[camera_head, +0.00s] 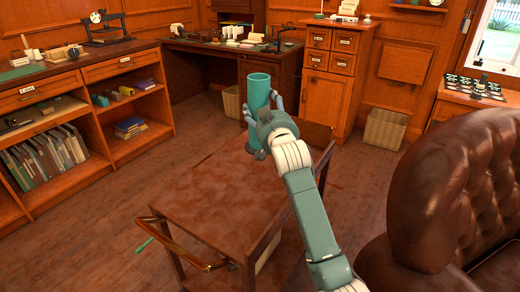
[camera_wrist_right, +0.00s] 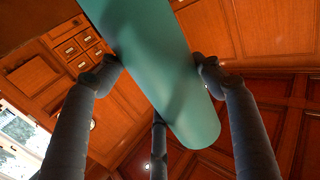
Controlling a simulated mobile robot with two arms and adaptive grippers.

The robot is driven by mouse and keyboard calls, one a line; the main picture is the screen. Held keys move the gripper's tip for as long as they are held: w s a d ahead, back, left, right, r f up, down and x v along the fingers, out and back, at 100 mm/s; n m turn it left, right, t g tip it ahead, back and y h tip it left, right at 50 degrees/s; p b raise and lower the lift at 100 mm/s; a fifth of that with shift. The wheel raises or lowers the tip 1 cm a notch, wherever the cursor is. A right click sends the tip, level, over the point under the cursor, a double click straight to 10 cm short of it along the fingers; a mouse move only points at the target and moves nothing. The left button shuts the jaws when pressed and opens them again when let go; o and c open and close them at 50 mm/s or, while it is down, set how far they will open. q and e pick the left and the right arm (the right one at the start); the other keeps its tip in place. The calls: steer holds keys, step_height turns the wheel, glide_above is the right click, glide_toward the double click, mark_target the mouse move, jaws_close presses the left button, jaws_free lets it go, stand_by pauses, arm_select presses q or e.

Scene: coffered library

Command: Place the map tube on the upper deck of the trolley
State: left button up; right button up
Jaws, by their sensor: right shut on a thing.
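The map tube (camera_head: 258,88) is a teal cylinder, upright in the head view over the far part of the trolley's upper deck (camera_head: 215,195). My right gripper (camera_head: 262,108) is shut around the tube. In the right wrist view the tube (camera_wrist_right: 160,70) lies between the dark fingers of the gripper (camera_wrist_right: 158,82). The tube's lower end is partly hidden by my gripper, and I cannot tell whether it touches the deck. The brown deck is otherwise bare. My left gripper is out of view.
The trolley has a curved handle (camera_head: 185,245) at its near left. A brown leather armchair (camera_head: 445,190) stands close on the right. Shelves with books (camera_head: 45,160) line the left. A desk (camera_head: 200,75) and a drawer cabinet (camera_head: 335,65) stand behind.

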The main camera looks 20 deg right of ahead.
step_height(320, 180, down, 9)
steer(key=shift+w+r+b, duration=0.1)
steer(key=shift+b, duration=0.75)
arm_select(q)
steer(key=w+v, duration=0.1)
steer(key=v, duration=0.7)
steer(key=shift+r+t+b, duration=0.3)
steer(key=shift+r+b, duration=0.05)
steer(key=shift+b, duration=0.05)
arm_select(e)
steer(key=shift+f, duration=1.75)
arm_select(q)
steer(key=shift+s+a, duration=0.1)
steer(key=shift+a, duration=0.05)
arm_select(e)
steer(key=shift+f, duration=0.1)
steer(key=o, duration=1.7)
